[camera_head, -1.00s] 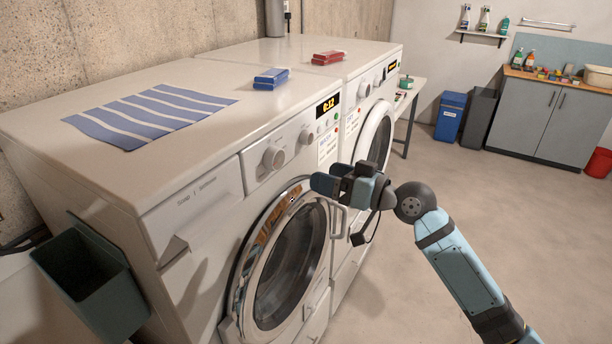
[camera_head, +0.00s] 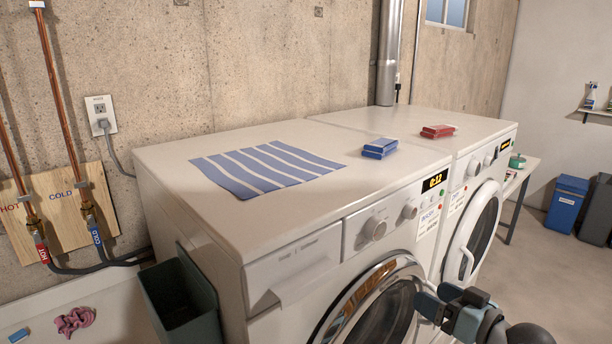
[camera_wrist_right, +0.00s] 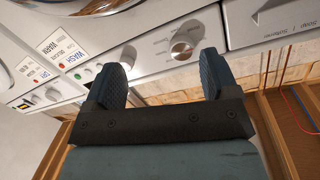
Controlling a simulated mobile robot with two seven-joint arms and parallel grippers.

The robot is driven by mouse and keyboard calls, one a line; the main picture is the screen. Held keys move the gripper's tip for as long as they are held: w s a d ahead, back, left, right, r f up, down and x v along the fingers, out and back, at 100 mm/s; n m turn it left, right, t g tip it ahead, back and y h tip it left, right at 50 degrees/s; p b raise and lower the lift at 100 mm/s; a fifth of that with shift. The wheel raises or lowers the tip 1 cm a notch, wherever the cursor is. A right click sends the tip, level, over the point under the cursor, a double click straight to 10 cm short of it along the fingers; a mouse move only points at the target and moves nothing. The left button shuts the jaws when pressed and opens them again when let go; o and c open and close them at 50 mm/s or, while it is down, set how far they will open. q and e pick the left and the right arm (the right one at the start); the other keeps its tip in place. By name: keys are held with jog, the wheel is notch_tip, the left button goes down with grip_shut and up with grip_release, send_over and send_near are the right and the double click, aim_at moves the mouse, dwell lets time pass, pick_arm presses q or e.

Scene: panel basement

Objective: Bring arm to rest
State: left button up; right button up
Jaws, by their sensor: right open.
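My right gripper (camera_head: 440,300) is at the bottom right of the head view, in front of the nearer washing machine's round door (camera_head: 385,312). In the right wrist view its two dark blue fingers (camera_wrist_right: 162,80) stand apart with nothing between them. Beyond them in that view is the washer's control panel (camera_wrist_right: 185,45) with its knobs, seen upside down. The lower part of the right arm is cut off by the head view's edge. My left gripper does not show in either view.
A dark green bin (camera_head: 185,305) hangs at the near left side. The second machine (camera_head: 478,225) stands to the right. Floor (camera_head: 530,250) shows clear at right.

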jog(key=s+a+f+m+h, duration=0.1)
jog(key=s+f, duration=0.2)
jog(key=f, duration=0.4)
jog(key=s+a+f+h, duration=0.1)
jog(key=s+f+h, duration=0.1)
jog(key=f, duration=0.4)
jog(key=s+a+f+g+h, duration=0.1)
jog(key=s+a+f, duration=0.1)
jog(key=s+f, duration=0.6)
jog(key=s+a+f+g+h+p, duration=0.1)
jog(key=s+a+f+g+h, duration=0.1)
jog(key=s+f, duration=0.7)
jog(key=shift+s+a+f+n+p, duration=0.2)
jog(key=shift+s+a+n+p, duration=0.1)
jog(key=shift+s+a, duration=0.4)
jog(key=shift+w+a, duration=0.1)
